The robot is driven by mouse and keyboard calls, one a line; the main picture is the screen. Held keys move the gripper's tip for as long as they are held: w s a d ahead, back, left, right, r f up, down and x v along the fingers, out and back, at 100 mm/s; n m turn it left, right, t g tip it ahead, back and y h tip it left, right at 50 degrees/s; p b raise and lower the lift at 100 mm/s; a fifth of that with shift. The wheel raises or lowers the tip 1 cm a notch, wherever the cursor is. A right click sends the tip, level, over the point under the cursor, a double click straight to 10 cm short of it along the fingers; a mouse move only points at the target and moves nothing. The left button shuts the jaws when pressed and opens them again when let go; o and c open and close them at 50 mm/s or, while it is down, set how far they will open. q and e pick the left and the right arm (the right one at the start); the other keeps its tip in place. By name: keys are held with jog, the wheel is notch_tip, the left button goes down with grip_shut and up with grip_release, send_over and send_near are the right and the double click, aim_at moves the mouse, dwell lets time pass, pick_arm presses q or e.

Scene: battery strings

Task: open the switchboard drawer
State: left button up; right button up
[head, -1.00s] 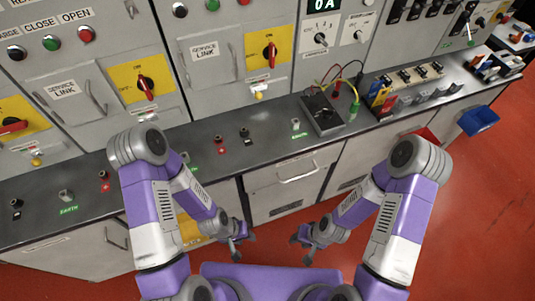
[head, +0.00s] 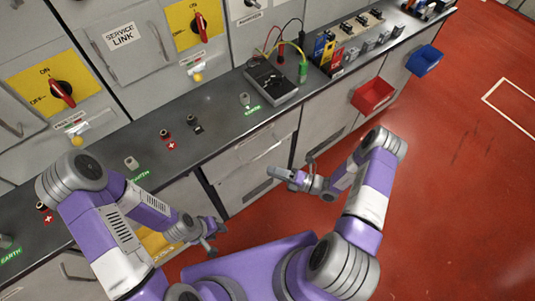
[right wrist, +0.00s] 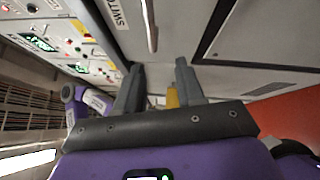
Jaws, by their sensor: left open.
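The grey drawer (head: 232,170) sits below the dark worktop, and its front looks closed. Its bar handle (head: 268,150) shows in the head view. In the right wrist view, a bar handle (right wrist: 151,28) stands on a grey front beside a label (right wrist: 119,14) reading "SWITC…", partly cut off. My right gripper (head: 280,175) is in front of the drawer, near the handle. In the right wrist view its two fingers (right wrist: 160,85) are apart with nothing between them, and the handle lies beyond them. My left gripper (head: 212,232) is open and empty, low and left of the drawer.
The worktop (head: 222,125) carries terminals and a meter box (head: 270,82) with cables. A red bin (head: 373,95) and a blue bin (head: 424,60) hang from the cabinet front at right. Red floor (head: 450,190) is clear to the right.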

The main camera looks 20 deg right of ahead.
aim_at(267, 151)
jog(key=w+d+m+t+h, duration=0.2)
jog(key=w+d+m+t, duration=0.1)
jog(key=d+m+t, duration=0.15)
jog(key=shift+n+g, duration=0.25)
jog(key=x, duration=0.7)
jog(key=shift+r+b, duration=0.25)
jog(key=shift+b, duration=0.1)
grip_shut()
